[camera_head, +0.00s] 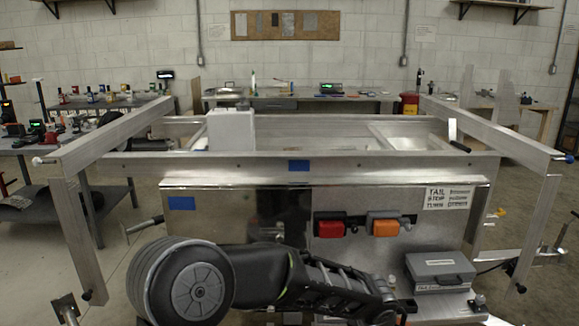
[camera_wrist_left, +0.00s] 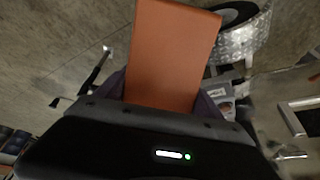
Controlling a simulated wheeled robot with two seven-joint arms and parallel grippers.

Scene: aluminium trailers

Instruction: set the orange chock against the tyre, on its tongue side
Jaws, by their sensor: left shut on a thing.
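My left gripper (camera_wrist_left: 163,98) is shut on the orange chock (camera_wrist_left: 172,52) in the left wrist view. The chock's broad flat orange face fills the upper middle of that view, and its lower end sits between the dark fingers. The tyre (camera_wrist_left: 232,14) shows only partly at the top right, dark, by a silver tread-plate fender (camera_wrist_left: 243,42). The chock's edge overlaps this area in the picture, but I cannot tell whether it touches the tyre. In the head view my black arm crosses the bottom; the chock and tyre are not visible there. My right gripper is not in view.
An aluminium trailer frame (camera_head: 330,165) spans the head view, with red (camera_head: 331,228) and orange (camera_head: 385,227) lamps on its panel. A grey case (camera_head: 440,270) stands at lower right. A workbench (camera_head: 70,150) stands at left. Bare concrete floor (camera_wrist_left: 60,50) shows in the wrist view.

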